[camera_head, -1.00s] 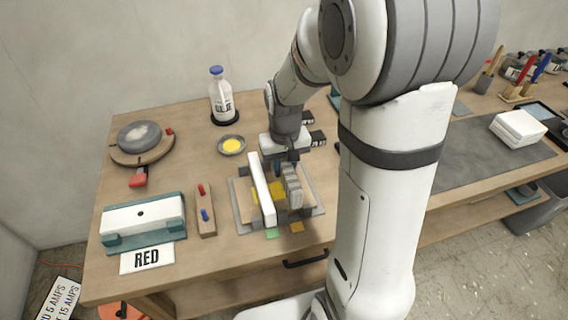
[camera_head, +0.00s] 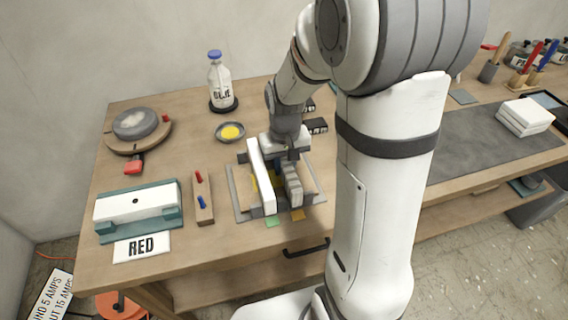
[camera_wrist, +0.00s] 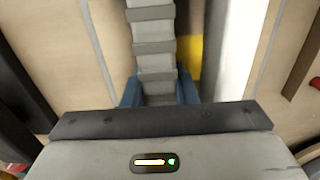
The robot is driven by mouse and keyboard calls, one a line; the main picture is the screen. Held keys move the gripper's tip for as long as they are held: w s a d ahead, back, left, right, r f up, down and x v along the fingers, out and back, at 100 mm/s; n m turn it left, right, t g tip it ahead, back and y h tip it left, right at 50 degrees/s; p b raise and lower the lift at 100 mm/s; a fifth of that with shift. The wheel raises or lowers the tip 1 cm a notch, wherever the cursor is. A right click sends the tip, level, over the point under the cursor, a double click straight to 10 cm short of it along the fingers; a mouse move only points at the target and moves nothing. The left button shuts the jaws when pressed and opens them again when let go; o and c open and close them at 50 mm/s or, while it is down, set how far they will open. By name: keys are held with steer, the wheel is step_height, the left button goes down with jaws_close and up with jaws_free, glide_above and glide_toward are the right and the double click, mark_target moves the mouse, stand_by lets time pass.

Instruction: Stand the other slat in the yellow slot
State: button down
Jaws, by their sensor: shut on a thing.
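My gripper (camera_head: 284,170) is shut on a grey ribbed slat (camera_head: 293,186), low over the frame in the head view. In the wrist view its blue fingers (camera_wrist: 158,92) press on both sides of the slat (camera_wrist: 153,42). A long white slat (camera_head: 262,176) stands on edge in the frame, just left of the grey slat and apart from it. It also shows in the wrist view (camera_wrist: 234,45). A yellow patch (camera_wrist: 190,52) shows between the two slats. Whether the grey slat's lower edge is inside a slot is hidden.
A grey-edged base (camera_head: 240,208) with a green tag (camera_head: 273,222) and an orange tag (camera_head: 297,215) lies under the slats. A teal holder (camera_head: 150,229) and a wooden block (camera_head: 202,198) sit left.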

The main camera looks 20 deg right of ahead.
mark_target(285, 159)
steer(key=shift+f+b, duration=0.3)
steer(key=shift+f, duration=0.05)
stand_by(0.3)
steer(key=c, duration=1.1)
jaws_free()
step_height(285, 159, up, 8)
steer(key=shift+t, duration=0.6)
steer(key=s+r, duration=0.1)
steer(key=s, duration=0.1)
steer(key=s+r, duration=0.1)
steer(key=s, duration=0.1)
steer(key=s+r, duration=0.1)
steer(key=s, duration=0.1)
steer(key=shift+s+r, duration=0.25)
steer(key=shift+s, duration=0.15)
steer(key=shift+t, duration=0.7)
steer(key=s, duration=0.7)
steer(key=shift+s+a+r, duration=0.1)
steer(key=shift+s+r, duration=0.05)
steer(key=shift+r, duration=0.2)
